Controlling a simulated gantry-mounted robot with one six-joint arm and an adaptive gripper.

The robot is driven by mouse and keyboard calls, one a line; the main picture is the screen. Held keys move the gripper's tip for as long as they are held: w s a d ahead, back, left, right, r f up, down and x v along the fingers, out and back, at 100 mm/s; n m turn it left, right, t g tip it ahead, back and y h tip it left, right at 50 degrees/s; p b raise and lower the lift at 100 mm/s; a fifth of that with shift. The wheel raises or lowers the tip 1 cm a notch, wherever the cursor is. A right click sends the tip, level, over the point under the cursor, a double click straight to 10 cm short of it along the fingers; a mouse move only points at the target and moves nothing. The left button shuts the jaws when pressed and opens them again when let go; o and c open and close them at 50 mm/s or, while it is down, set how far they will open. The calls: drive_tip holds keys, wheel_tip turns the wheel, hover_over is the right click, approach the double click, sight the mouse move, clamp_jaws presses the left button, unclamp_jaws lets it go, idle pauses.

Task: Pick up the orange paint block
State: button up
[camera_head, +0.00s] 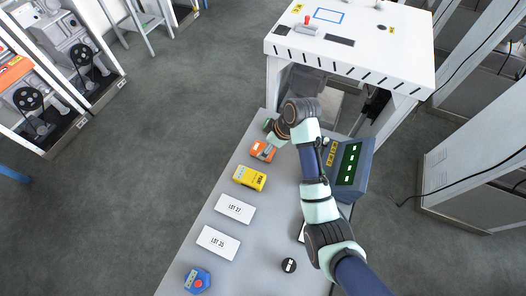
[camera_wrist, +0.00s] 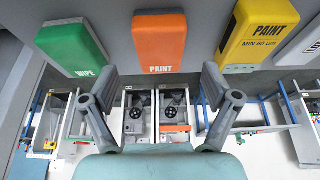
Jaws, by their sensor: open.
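The orange paint block (camera_wrist: 159,45) is marked "PAINT" and shows at the top middle of the wrist view. In the head view the orange block (camera_head: 262,151) lies on the grey bench near its far end. My gripper (camera_wrist: 160,84) is open and empty, its two fingers spread to either side below the orange block in the wrist view, apart from it. In the head view my arm reaches over the bench to just right of the block; the fingers are hard to make out there.
A green "WIPE" block (camera_wrist: 74,47) is left of the orange one, and a yellow "PAINT" block (camera_wrist: 258,35) right. White labelled boxes (camera_head: 235,208) and a blue device (camera_head: 197,280) share the bench (camera_head: 256,234). A dark panel box (camera_head: 350,165) stands beside my arm.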

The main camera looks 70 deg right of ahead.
drive_tip(key=x, duration=0.4)
drive_tip(key=shift+s+b, duration=0.2)
drive_tip(key=shift+b, duration=0.1)
drive_tip(key=c, duration=1.3)
wheel_tip(320, 180, up, 20)
drive_tip(key=p, duration=0.9)
drive_tip(key=o, duration=0.5)
drive_tip(key=c, duration=0.3)
